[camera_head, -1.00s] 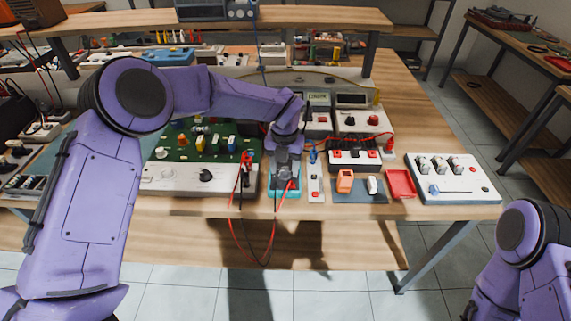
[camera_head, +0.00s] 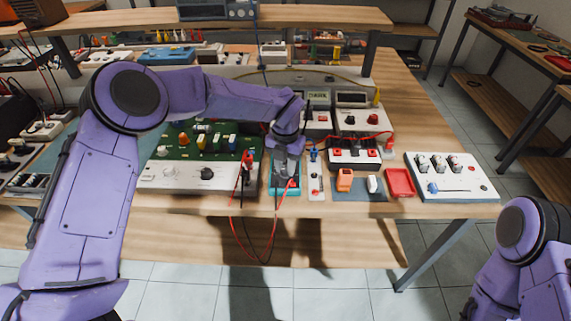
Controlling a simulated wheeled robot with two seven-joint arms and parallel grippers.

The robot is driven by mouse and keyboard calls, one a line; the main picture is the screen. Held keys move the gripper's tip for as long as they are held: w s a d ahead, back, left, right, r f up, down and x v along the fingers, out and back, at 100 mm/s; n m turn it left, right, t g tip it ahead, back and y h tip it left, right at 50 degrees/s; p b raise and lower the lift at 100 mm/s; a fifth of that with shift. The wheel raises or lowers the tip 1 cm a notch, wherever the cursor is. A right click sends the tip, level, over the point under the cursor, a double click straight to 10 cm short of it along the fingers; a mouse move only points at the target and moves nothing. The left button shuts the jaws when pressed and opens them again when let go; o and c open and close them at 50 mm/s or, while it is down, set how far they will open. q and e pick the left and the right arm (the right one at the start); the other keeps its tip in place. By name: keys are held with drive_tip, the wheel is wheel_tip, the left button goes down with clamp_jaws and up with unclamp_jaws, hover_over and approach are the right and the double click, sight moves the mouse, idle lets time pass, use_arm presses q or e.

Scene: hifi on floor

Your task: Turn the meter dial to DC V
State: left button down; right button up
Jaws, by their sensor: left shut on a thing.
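The meter (camera_head: 275,188) is a small teal-edged unit lying near the front edge of the wooden bench. My left gripper (camera_head: 286,175) reaches down over it from above. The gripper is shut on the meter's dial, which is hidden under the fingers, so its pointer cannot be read. Red and black test leads (camera_head: 247,172) stand just left of the meter and loop down over the bench's front edge. Of my right arm, only purple links show at the lower right; its gripper is out of view.
A green circuit board panel (camera_head: 220,145) with a white front strip stands left of the meter. A narrow white switch strip (camera_head: 315,186) is close on its right. Farther right are a red tray (camera_head: 400,183) and a white panel (camera_head: 468,181). A shelf (camera_head: 330,18) spans the back.

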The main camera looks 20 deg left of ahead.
sight(286, 169)
use_arm(q)
drive_tip(key=m+p, duration=0.1)
drive_tip(key=m, duration=0.2)
drive_tip(key=shift+r, duration=0.15)
drive_tip(key=shift+m+p, duration=0.8)
drive_tip(key=shift+m, duration=1.1)
drive_tip(key=c, duration=0.9)
unclamp_jaws()
drive_tip(key=shift+o, duration=0.2)
drive_tip(key=shift+r, duration=0.35)
wheel_tip(286, 169, up, 10)
drive_tip(key=b, duration=0.2)
drive_tip(key=shift+f, duration=0.15)
drive_tip(key=shift+d, duration=0.1)
